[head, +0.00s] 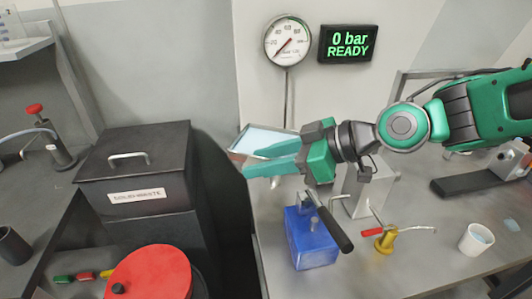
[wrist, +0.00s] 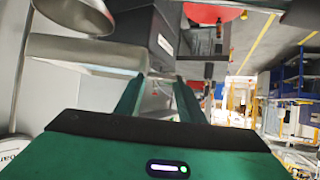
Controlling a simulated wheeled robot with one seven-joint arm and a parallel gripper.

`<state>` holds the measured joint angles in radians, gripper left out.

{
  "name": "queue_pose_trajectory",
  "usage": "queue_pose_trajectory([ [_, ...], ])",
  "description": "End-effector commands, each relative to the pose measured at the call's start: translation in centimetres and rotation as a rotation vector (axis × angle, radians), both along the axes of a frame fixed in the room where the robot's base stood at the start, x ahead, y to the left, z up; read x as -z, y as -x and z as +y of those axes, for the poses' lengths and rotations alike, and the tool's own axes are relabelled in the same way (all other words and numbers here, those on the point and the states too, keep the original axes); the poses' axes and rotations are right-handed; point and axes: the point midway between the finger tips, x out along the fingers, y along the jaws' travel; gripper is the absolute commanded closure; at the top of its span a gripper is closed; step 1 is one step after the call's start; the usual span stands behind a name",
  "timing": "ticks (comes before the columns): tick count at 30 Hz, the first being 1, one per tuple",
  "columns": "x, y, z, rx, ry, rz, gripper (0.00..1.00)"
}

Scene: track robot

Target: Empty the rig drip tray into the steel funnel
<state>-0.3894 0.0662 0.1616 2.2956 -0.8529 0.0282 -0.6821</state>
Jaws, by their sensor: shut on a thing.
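The drip tray (head: 268,139) is a shallow metal tray with a pale bluish inside. It is held in the air beyond the left end of the bench and looks tilted. In the wrist view, its pale edge (wrist: 85,55) runs to the fingertips. My gripper (head: 248,163), with teal fingers, is shut on the tray's near side; the fingers also show in the wrist view (wrist: 160,82). They hide part of the tray. I cannot tell how much liquid the tray holds.
A dark lidded bin (head: 133,165) stands left of the tray, with a red round lid (head: 150,275) in front. A blue block with a lever (head: 312,238), a yellow valve (head: 385,241) and a white cup (head: 477,239) stand on the bench. A gauge (head: 288,40) reads near zero.

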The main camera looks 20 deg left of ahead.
Motion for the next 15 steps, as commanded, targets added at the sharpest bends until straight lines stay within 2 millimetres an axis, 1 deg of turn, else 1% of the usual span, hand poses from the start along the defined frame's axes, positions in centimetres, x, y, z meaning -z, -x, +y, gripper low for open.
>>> queue_pose_trajectory([
  [5, 1.0, 0.0, 0.0, -0.001, 0.001, 0.000, 0.91],
  [15, -0.9, -0.8, -0.1, 0.002, 0.004, 0.157, 0.91],
])
